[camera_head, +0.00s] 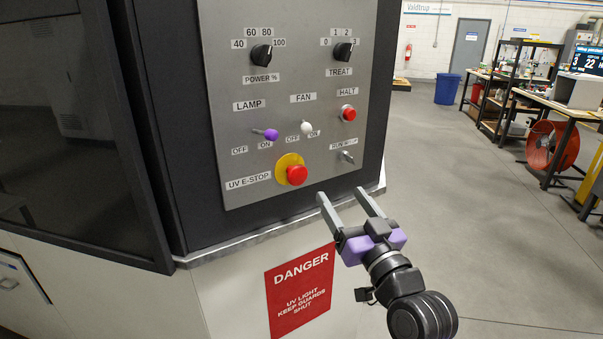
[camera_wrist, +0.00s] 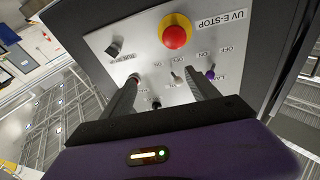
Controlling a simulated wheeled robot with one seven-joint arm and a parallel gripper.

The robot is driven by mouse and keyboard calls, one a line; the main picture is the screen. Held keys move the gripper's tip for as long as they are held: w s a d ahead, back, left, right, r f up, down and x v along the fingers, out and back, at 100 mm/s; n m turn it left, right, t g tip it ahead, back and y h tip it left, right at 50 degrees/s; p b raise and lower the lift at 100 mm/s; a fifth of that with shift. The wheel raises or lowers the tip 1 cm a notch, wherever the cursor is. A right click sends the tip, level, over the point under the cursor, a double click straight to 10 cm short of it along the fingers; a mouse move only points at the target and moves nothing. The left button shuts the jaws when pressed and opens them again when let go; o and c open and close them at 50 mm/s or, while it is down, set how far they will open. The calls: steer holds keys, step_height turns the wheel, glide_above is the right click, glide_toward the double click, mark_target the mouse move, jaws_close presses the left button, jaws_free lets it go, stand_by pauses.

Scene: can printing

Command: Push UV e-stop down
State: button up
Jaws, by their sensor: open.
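The UV e-stop (camera_head: 297,175) is a red mushroom button on a yellow disc, low on the grey control panel (camera_head: 235,110), beside its UV E-STOP label. In the wrist view the red button (camera_wrist: 174,37) is beyond and above the fingertips, unobstructed. My gripper (camera_head: 342,194) is open and empty, to the right of and a little below the button in the head view, apart from it. In the wrist view its two fingers (camera_wrist: 162,82) point toward the panel. I cannot tell whether the fingertips touch anything.
The panel also bears a purple lamp toggle (camera_head: 270,134), a white fan toggle (camera_head: 306,127), a red HALT button (camera_head: 348,113), a RUN key switch (camera_head: 347,157) and two black knobs. A metal ledge (camera_head: 240,246) runs below. Open floor (camera_head: 470,230) lies to the right.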

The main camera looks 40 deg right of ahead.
steer(key=w+d+r+n+y, duration=0.1)
steer(key=w+r+y, duration=0.1)
steer(key=w+r, duration=0.2)
steer(key=n+g+y, duration=0.2)
glide_toward(300, 178)
steer(key=w, duration=0.2)
steer(key=shift+w+d+p, duration=0.1)
steer(key=shift+w+p, duration=0.55)
steer(key=shift+w, duration=1.15)
steer(key=shift+w+d+p, duration=0.15)
steer(key=shift+w+p, duration=0.45)
steer(key=shift+w, duration=1.2)
jaws_close()
